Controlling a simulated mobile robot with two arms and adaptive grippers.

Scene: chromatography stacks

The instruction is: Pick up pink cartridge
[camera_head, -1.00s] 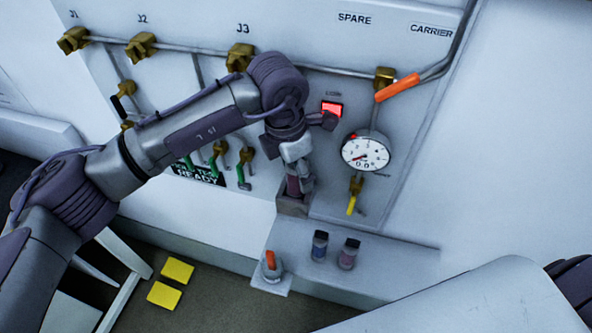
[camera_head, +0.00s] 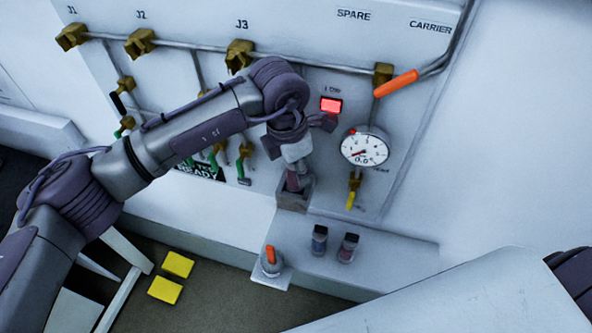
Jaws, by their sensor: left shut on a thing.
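A dark pink cartridge (camera_head: 292,182) stands in a small grey square holder (camera_head: 294,203) at the foot of the panel. Its lower part is hidden by the holder's front wall and its top by my gripper. My left gripper (camera_head: 296,168) reaches down over the holder from above and is shut on the cartridge. The fingertips are small and partly hidden in this view. My right gripper is not in view.
An orange-handled knob (camera_head: 271,262) sits at the ledge's left corner. A dial gauge (camera_head: 364,147) and yellow-handled valve (camera_head: 352,195) are close right of the gripper.

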